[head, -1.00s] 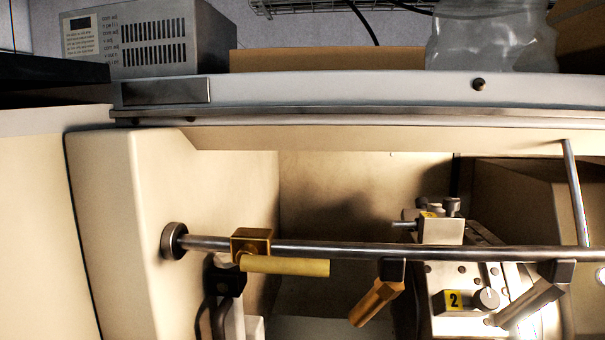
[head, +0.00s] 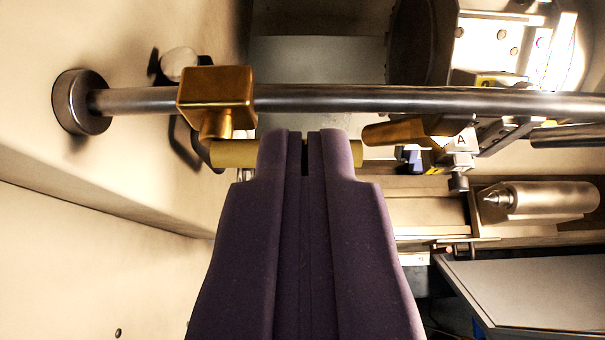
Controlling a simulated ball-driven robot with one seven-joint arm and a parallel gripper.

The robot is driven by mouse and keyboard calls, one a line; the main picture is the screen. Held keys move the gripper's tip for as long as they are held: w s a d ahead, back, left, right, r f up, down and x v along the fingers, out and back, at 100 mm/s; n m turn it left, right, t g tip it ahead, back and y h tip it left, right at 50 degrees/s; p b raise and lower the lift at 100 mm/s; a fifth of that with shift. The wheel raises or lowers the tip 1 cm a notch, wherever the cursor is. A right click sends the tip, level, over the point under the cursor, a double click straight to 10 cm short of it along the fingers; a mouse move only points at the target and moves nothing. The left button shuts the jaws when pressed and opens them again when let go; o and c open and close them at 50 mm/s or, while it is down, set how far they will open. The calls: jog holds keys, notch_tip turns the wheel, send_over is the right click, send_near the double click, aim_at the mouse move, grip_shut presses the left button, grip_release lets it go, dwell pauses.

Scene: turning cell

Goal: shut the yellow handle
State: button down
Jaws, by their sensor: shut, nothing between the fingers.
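The yellow handle (head: 233,154) is a short bar hanging on a brass-coloured block (head: 216,97). The block sits around a horizontal steel rod (head: 350,99) near its left end. My gripper (head: 305,150) is shut and empty, with its purple fingertips in front of the handle. The fingers hide the handle's middle, and its right end shows just past them. I cannot tell whether the fingertips touch the handle.
A second, orange-brown handle (head: 405,132) hangs from the rod just right of my fingers. A pale machine wall (head: 100,220) stands at the left. A metal pointed cylinder (head: 540,200) lies at the right, above a grey panel (head: 535,290).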

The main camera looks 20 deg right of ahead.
jog(key=w+f, duration=0.3)
jog(key=f, duration=0.2)
jog(key=shift+d+f+p, duration=0.25)
jog(key=shift+d+p, duration=0.15)
jog(key=shift+d, duration=0.05)
jog(key=shift+f, duration=0.15)
